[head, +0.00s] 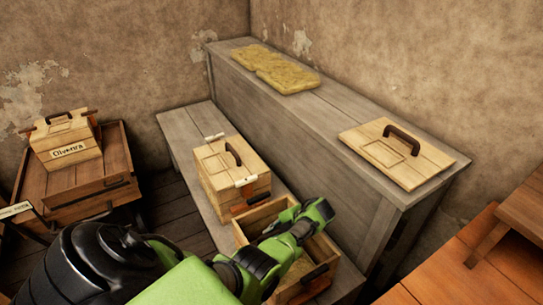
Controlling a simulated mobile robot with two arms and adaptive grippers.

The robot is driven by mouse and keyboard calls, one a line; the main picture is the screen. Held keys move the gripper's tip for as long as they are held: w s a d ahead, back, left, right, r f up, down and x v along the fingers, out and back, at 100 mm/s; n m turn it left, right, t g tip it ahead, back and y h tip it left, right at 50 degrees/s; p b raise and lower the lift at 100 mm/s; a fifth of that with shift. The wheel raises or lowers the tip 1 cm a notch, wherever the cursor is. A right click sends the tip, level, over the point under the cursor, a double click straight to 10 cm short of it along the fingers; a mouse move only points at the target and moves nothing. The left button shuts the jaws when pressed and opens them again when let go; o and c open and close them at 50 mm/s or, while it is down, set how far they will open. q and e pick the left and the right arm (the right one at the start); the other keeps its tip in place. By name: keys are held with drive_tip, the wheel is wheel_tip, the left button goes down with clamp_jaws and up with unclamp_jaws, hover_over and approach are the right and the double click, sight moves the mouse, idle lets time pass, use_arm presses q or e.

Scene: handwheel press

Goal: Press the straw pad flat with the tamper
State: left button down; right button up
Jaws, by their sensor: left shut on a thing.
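The straw pad (275,68) is a yellow, fibrous slab in two adjoining parts, lying on the far end of the long grey bench (330,112). My left gripper (314,214) is at the open wooden box (328,262) on the lower grey bench. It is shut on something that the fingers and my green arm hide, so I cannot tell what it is. I do not see a tamper that I can make out. My right gripper is not in view.
A wooden lid (380,155) with a dark handle lies on the near end of the long bench. A closed wooden box (232,176) stands beside the open one. A labelled box (66,142) sits on a crate at left. The middle of the long bench is clear.

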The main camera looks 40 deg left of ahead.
use_arm(q)
drive_tip(key=shift+s+d+f, duration=0.25)
drive_tip(key=shift+f, duration=0.05)
wheel_tip(320, 180, up, 21)
drive_tip(key=p, duration=1.7)
drive_tip(key=shift+w+a+r, duration=0.2)
drive_tip(key=shift+w+a, duration=0.05)
